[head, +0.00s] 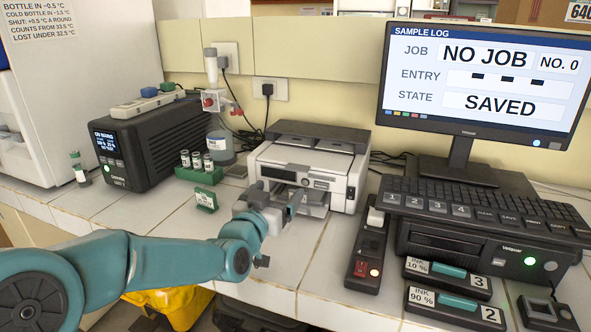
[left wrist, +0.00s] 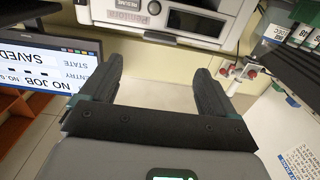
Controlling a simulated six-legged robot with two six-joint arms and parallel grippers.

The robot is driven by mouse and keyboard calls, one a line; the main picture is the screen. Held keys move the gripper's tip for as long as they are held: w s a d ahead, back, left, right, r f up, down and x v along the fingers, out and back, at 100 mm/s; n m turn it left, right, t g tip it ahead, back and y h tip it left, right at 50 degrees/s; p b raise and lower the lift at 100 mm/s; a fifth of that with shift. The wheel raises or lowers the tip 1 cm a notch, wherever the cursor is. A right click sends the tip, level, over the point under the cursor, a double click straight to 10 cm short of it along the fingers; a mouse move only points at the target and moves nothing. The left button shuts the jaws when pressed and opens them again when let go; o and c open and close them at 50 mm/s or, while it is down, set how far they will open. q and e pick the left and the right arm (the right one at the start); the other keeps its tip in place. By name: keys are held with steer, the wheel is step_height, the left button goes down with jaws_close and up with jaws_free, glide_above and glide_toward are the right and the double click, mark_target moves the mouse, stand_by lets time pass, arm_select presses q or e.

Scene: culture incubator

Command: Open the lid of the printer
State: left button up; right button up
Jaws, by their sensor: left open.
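The white and grey printer (head: 352,178) stands on the tiled counter in the middle of the head view, its dark top panels (head: 318,133) lying flat on it. Its lid looks down. Its front, with a dark slot and small panel, also shows at the top of the left wrist view (left wrist: 140,32). My left gripper (head: 277,200) is open and empty, in front of the printer and over its lower front tray. In the left wrist view its two dark fingers (left wrist: 155,75) point toward the printer front with a gap between them. Whether they touch is unclear. My right gripper is not in view.
A black box (head: 160,145) and a green rack of vials (head: 200,172) stand left of the printer. A monitor (head: 480,75), a keyboard (head: 480,208), a switch strip (head: 368,250) and ink cartridges (head: 450,305) are to its right. The counter before the printer is mostly clear.

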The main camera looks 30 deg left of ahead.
mark_target(295, 170)
arm_select(q)
steer(key=p+x, duration=0.1)
steer(key=x, duration=1)
steer(key=shift+w, duration=0.1)
